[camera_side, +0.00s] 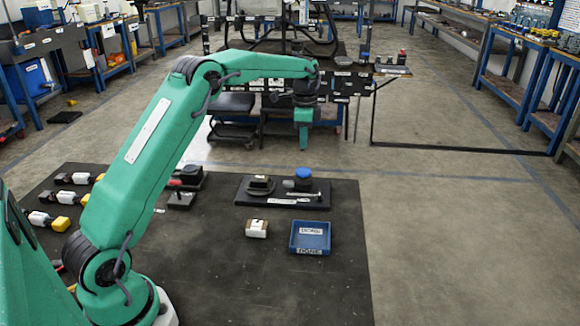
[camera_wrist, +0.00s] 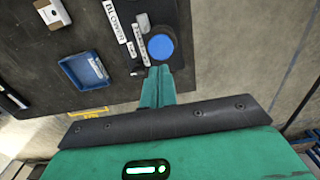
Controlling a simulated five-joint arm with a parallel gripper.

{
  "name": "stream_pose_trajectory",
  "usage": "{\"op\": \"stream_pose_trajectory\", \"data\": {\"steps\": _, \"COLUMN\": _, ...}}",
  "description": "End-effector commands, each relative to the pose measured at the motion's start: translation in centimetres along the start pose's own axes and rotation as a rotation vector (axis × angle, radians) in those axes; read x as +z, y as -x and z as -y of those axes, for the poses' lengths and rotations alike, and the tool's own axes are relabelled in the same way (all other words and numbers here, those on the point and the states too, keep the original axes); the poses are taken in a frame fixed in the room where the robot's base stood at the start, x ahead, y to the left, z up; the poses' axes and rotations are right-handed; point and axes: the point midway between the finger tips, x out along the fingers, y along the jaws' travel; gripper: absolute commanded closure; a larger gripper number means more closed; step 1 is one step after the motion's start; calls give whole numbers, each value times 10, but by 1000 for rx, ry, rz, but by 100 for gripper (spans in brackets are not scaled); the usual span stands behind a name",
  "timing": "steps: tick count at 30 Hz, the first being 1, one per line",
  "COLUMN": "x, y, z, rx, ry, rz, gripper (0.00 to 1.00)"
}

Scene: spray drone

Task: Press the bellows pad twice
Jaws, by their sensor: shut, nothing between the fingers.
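A round blue-topped pad (camera_side: 303,174) stands on a dark base board (camera_side: 318,200) at the back right of the black mat. It looks like the bellows pad, though I cannot read its label. It also shows in the wrist view as a blue disc (camera_wrist: 161,47), uncovered. My gripper (camera_side: 303,147) is shut and empty, pointing down above the blue pad with a gap between them in the side view. In the wrist view the green fingertips (camera_wrist: 158,70) appear close together beside the disc's lower edge.
A dark block (camera_side: 260,184) stands left of the pad on the same board. A blue tray (camera_side: 310,251) and a white block (camera_side: 257,229) sit nearer the front. Several small white-and-yellow parts (camera_side: 50,220) lie at left. The front right of the mat is clear.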

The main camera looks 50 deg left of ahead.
Motion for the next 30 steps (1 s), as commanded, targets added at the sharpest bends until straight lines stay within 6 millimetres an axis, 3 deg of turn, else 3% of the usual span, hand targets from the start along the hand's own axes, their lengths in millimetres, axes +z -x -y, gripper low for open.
{"op": "stream_pose_trajectory", "data": {"steps": 9, "x": 0, "y": -50, "z": -1, "rx": 3, "ry": 0, "rz": 2, "gripper": 100}}
{"op": "stream_pose_trajectory", "data": {"steps": 15, "x": 0, "y": -71, "z": 0, "rx": 1, "ry": 0, "rz": 1, "gripper": 100}}
{"op": "stream_pose_trajectory", "data": {"steps": 30, "x": 0, "y": -81, "z": 0, "rx": 0, "ry": 0, "rz": 0, "gripper": 100}}
